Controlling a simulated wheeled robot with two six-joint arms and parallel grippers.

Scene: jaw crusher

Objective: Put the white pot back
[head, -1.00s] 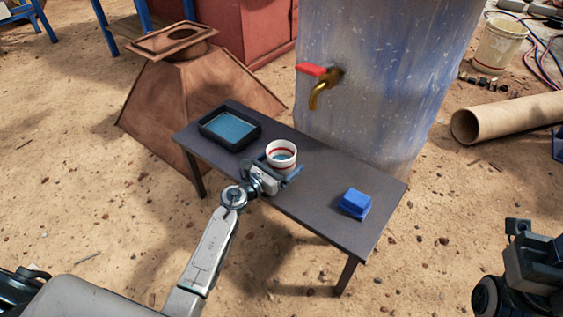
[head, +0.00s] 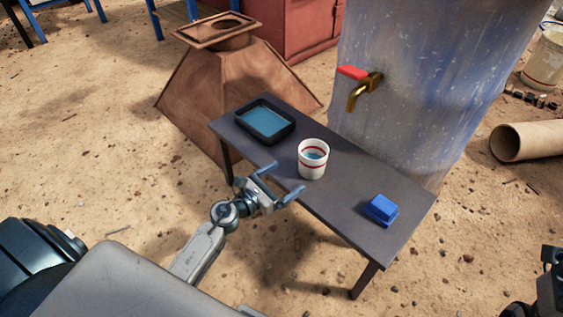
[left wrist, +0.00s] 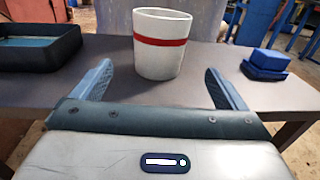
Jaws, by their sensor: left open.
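The white pot (head: 312,165) stands upright on the dark table (head: 345,205), near its middle. It has a red band and blue contents, which look like water. In the left wrist view the pot (left wrist: 160,58) stands ahead of the fingers, roughly centred between them. My left gripper (head: 284,180) is open and empty at the table's near edge, apart from the pot. Its two fingers also show in the left wrist view (left wrist: 160,88). My right gripper cannot be made out; only a dark part of my right side shows at the right edge of the head view.
A black tray (head: 290,134) with blue contents lies left of the pot, and a blue block (head: 380,208) lies to its right. A large drum (head: 420,100) with a brass tap (head: 361,92) stands behind the table. A rusty hopper (head: 225,85) stands behind left.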

